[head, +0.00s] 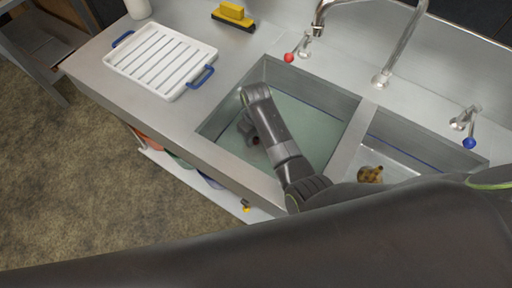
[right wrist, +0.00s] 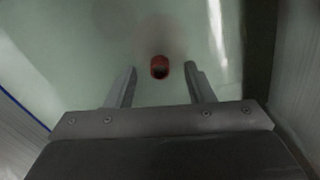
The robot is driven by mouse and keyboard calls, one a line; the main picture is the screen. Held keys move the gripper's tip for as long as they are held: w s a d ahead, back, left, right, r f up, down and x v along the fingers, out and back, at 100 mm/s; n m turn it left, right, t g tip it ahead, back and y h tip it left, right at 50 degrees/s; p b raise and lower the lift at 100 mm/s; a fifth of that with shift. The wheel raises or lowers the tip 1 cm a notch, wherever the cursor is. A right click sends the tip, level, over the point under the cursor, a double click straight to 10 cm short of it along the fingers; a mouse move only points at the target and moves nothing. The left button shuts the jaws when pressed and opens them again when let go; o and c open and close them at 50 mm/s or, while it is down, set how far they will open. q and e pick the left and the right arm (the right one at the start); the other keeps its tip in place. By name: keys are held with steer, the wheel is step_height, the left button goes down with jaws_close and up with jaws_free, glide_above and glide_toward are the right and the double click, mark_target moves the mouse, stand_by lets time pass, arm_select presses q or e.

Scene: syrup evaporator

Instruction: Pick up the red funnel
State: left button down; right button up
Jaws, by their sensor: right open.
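The red funnel (right wrist: 160,63) shows in the right wrist view as a small red round shape with a dark opening, against the pale green floor of the basin. My right gripper (right wrist: 161,76) is open, with one finger to each side of the funnel in the picture. Clear gaps show between the fingers and the funnel, and I cannot tell how far beyond the fingertips it lies. In the head view my right gripper (head: 249,132) reaches down into the left sink basin (head: 305,88). The funnel is hidden there behind my arm. My left gripper is not in view.
Steel walls and a divider (head: 350,143) bound the basin. The right basin holds a brown spotted object (head: 370,174). A faucet (head: 384,76), a red-knobbed tap (head: 290,57) and a blue-knobbed tap (head: 469,142) stand behind. A white rack (head: 160,60) and yellow brush (head: 233,14) lie left.

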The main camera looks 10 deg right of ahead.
steer(key=shift+f, duration=1.65)
jaws_close()
step_height(320, 180, up, 10)
steer(key=shift+r, duration=0.1)
step_height(320, 180, up, 13)
steer(key=p, duration=1.7)
step_height(320, 180, up, 5)
glide_above(256, 139)
